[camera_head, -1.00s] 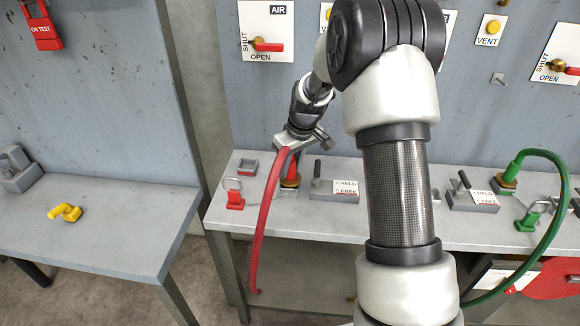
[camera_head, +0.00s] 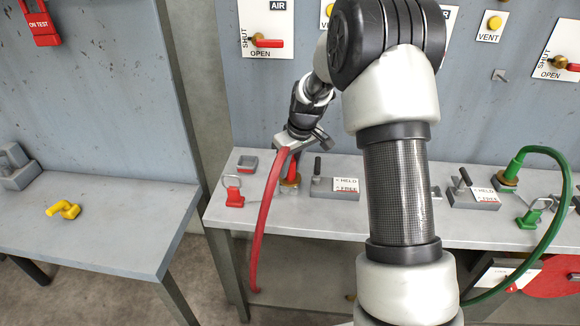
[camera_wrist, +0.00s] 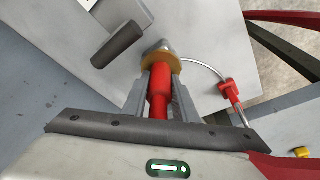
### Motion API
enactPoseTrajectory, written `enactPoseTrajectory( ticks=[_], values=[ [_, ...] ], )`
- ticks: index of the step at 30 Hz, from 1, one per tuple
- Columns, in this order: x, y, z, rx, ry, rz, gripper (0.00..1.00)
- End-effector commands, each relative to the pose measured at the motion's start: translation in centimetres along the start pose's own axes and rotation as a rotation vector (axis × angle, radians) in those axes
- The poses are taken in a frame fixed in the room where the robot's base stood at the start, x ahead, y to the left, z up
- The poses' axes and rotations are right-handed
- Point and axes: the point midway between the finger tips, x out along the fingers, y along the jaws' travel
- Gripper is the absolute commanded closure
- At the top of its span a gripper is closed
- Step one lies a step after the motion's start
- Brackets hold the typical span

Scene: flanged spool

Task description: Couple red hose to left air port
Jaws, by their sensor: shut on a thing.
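The red hose (camera_head: 265,215) arches from my gripper and hangs down in front of the bench edge. My gripper (camera_head: 291,165) is shut on the hose's red end fitting, which also shows between the fingers in the wrist view (camera_wrist: 159,92). The fitting points at the brass left air port (camera_head: 291,180) and meets it or sits just over it; I cannot tell whether it is seated. In the wrist view the brass collar (camera_wrist: 160,58) of the port is directly beyond the fitting, in line with it.
A grey lever block (camera_head: 333,187) with a HELD/FREE label stands right of the port. A red clip on a wire (camera_head: 234,192) is left of it. A green hose (camera_head: 560,200) is coupled at far right. A yellow fitting (camera_head: 65,210) lies on the left table.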

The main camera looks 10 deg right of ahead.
Motion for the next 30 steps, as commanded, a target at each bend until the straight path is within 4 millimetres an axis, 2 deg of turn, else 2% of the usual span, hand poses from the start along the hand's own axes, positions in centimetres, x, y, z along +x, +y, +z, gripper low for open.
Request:
enactPoseTrajectory(
  ticks=[1, 5, 13, 17, 20, 30],
  values=[
    [-0.1, 0.0, -0.1, 0.0, 0.002, 0.001, 0.73],
    [-0.1, 0.0, -0.1, 0.0, 0.002, 0.001, 0.53],
    [0.0, 0.0, 0.1, 0.0, -0.001, -0.001, 0.53],
    [-0.9, 0.0, 0.0, 0.0, 0.0, 0.0, 0.53],
    [-2.6, 0.1, -0.1, 0.0, 0.003, 0.002, 0.53],
    [-10.9, 0.1, -0.2, 0.0, 0.005, 0.003, 0.53]
  ],
)
